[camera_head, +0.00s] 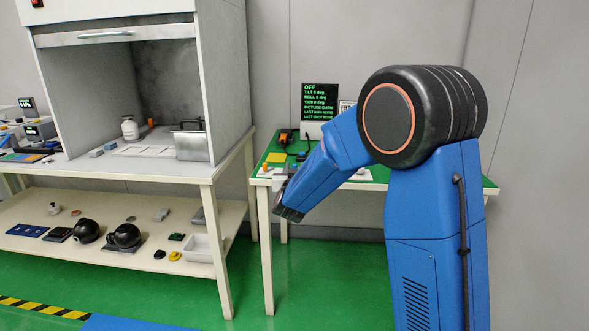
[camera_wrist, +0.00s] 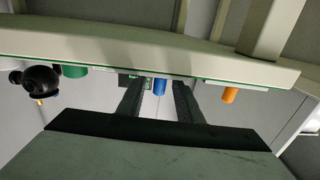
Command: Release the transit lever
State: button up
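My gripper (camera_wrist: 158,92) shows in the wrist view as two dark fingers standing apart with nothing held between them. The wrist picture is upside down, with the table edge across its top. A blue cylinder (camera_wrist: 159,87) appears between the fingers, beyond them. An orange cylinder (camera_wrist: 229,95) is to their right. A black ball-shaped gimbal camera (camera_wrist: 42,79) is at the left, beside a green round part (camera_wrist: 74,71). I cannot tell which part is the transit lever. In the head view my wrist (camera_head: 290,212) is at the green-topped table's (camera_head: 262,182) front left corner; my arm hides much of the table.
A black display (camera_head: 320,101) with green text reading OFF stands at the table's back. A yellow block (camera_head: 275,157) and an orange-black item (camera_head: 286,137) lie on the table. A workbench with a hood (camera_head: 120,90) stands at left, with several black domes (camera_head: 124,235) on its lower shelf.

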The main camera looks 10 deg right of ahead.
jog(key=v, duration=1.7)
jog(key=shift+s+a, duration=0.1)
jog(key=shift+s, duration=0.05)
jog(key=s+d+f+n+g+y, duration=0.1)
jog(key=s+d+g, duration=0.3)
jog(key=s, duration=0.9)
jog(key=s+d+f+n+g+y, duration=0.1)
jog(key=s+d+g, duration=0.3)
jog(key=s, duration=0.9)
jog(key=s+d+f+n+g+y, duration=0.1)
jog(key=s+d+f+g+y, duration=0.1)
jog(key=s, duration=1.1)
jog(key=d+f+g, duration=0.1)
jog(key=d+g, duration=0.1)
jog(key=shift+g+y, duration=0.3)
